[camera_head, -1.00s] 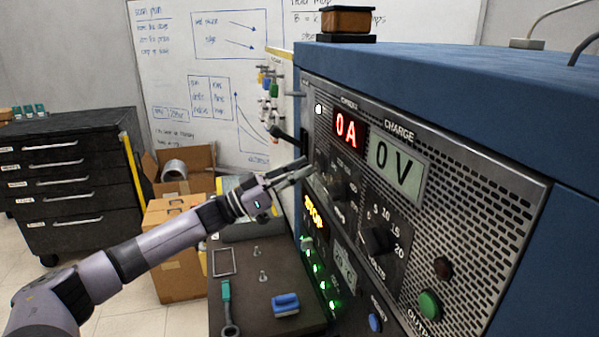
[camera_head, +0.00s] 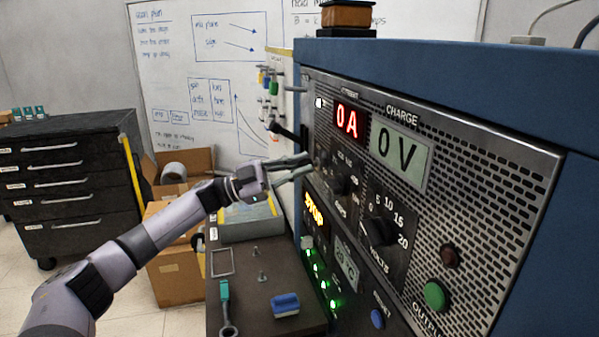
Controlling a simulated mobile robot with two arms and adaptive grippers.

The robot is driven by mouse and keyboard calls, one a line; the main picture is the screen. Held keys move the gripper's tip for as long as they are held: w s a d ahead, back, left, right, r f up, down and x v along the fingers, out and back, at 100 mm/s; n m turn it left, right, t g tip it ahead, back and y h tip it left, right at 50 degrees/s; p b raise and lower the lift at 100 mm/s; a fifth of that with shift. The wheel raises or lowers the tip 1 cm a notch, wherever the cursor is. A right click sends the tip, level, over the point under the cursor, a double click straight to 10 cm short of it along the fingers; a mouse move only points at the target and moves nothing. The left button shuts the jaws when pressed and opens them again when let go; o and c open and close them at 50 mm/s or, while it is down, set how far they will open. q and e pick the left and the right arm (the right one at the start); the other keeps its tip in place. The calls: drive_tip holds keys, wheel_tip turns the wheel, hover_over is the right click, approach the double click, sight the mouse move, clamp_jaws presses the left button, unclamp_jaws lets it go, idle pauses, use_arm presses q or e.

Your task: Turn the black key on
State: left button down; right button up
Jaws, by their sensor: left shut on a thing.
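The power-supply panel (camera_head: 470,190) stands on the right, with a red 0 A display (camera_head: 348,121) and a grey 0 V display (camera_head: 399,157). My left gripper (camera_head: 309,166) reaches in from the left, its fingertips at the panel's left edge, below and left of the red display. It is shut on a small dark thing there, which I take to be the black key; the fingers mostly hide it, and its angle cannot be told. My right gripper is out of view.
Black knobs (camera_head: 378,233), a green button (camera_head: 435,296) and a lit orange STOP sign (camera_head: 314,213) are on the panel. A black lever (camera_head: 287,133) juts out above my fingers. The dark bench (camera_head: 262,310) below holds a blue block (camera_head: 285,305) and small tools.

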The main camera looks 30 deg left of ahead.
use_arm(q)
drive_tip(key=m+g, duration=0.1)
drive_tip(key=m, duration=0.2)
drive_tip(key=m+g+b, duration=0.1)
drive_tip(key=m+g, duration=0.1)
drive_tip(key=m, duration=0.2)
drive_tip(key=m+g, duration=0.1)
drive_tip(key=m, duration=0.1)
drive_tip(key=m+g+y, duration=0.1)
drive_tip(key=m, duration=0.2)
drive_tip(key=shift+m, duration=0.3)
drive_tip(key=shift+y, duration=0.3)
drive_tip(key=c, duration=1.7)
unclamp_jaws()
drive_tip(key=shift+r, duration=0.1)
drive_tip(key=v, duration=1.2)
drive_tip(key=shift+a, duration=0.1)
